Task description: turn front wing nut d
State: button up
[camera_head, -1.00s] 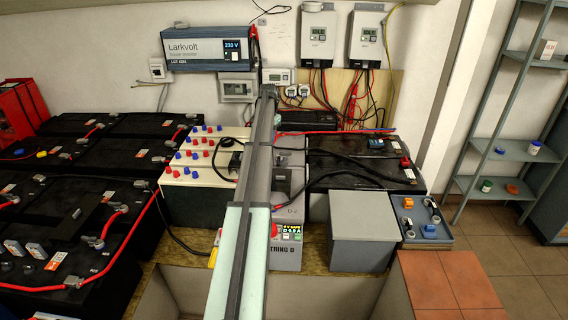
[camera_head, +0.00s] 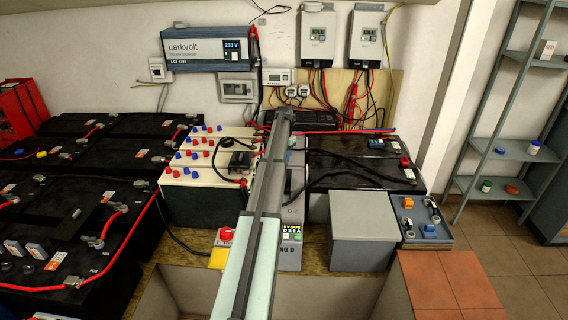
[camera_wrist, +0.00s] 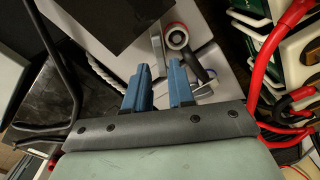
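The grey unit marked with a D (camera_head: 288,256) stands at the middle, with a small lit display; my arm covers its left side. In the head view my arm hides the gripper. In the wrist view my gripper (camera_wrist: 160,82) shows two blue fingers apart, with nothing seen between them. Just beyond the fingertips, on a pale grey surface, is a round red-and-white part (camera_wrist: 176,36) with a dark lever-like piece (camera_wrist: 194,66). A flat grey strip (camera_wrist: 157,50) is beside it. I cannot tell which piece is front wing nut d.
Red cables (camera_wrist: 275,50) curve close on the wrist view's right. A black cable (camera_wrist: 58,60) loops at its left. Black batteries (camera_head: 365,168) and a grey box (camera_head: 362,231) stand right of my arm. A white-topped battery bank (camera_head: 200,178) stands left.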

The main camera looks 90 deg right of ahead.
jog(key=shift+f, duration=1.85)
grip_shut()
